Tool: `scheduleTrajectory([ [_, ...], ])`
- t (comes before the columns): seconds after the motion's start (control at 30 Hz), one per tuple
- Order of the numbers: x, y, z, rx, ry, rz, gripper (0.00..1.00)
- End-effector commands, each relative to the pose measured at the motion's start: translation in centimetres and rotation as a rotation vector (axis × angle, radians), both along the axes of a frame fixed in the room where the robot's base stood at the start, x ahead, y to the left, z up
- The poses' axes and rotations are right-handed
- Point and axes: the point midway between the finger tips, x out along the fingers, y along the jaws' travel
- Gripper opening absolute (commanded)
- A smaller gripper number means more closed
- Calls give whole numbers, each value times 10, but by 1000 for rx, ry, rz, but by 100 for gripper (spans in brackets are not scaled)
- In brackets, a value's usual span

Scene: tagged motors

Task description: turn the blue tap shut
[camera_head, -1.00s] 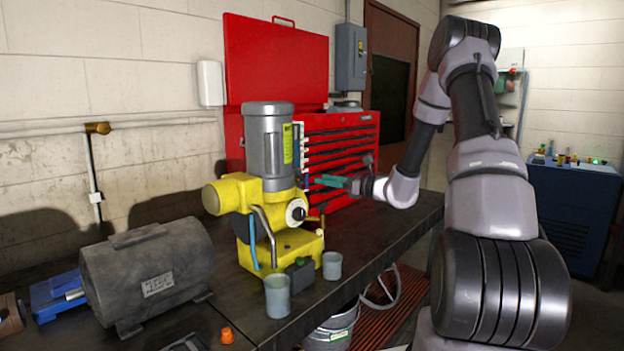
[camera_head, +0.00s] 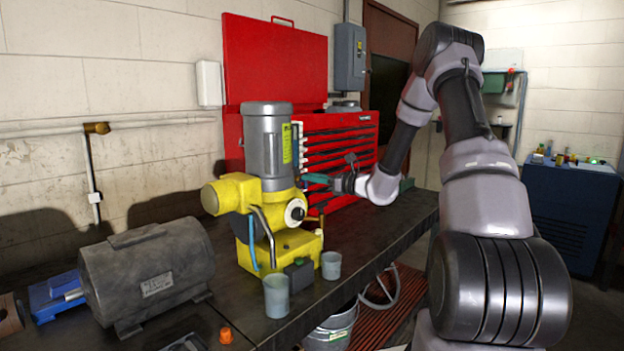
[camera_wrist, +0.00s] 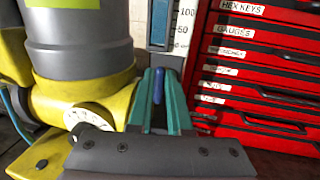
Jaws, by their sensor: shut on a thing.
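The blue tap's handle (camera_wrist: 158,86) shows in the wrist view as a narrow upright blue piece between my teal fingers. My gripper (camera_wrist: 161,80) is shut on it, in front of a clear gauge tube with a printed scale (camera_wrist: 180,28). In the head view my gripper (camera_head: 314,179) is at the right side of the yellow pump (camera_head: 235,190) with its grey motor (camera_head: 268,145). There the tap is too small and too covered by the fingers to make out clearly. Its lower part and pipe are hidden in the wrist view.
A red tool chest (camera_head: 345,145) with labelled drawers stands close behind my gripper. Two grey cups (camera_head: 277,297) stand on the workbench (camera_head: 385,243) in front of the pump. A grey motor (camera_head: 150,272) and an orange cap (camera_head: 226,335) are at the left front.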

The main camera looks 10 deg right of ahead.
Motion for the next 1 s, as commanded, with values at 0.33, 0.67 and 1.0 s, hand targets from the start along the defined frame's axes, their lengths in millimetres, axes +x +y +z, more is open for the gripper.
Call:
scheduleTrajectory([
  [0.33, 1, -1, -1, 72, 52, 0, 0],
  [0.67, 3, -5, -3, 288, 209, -1, 0],
  [1.0, 6, -8, -7, 551, 400, -1, 0],
])
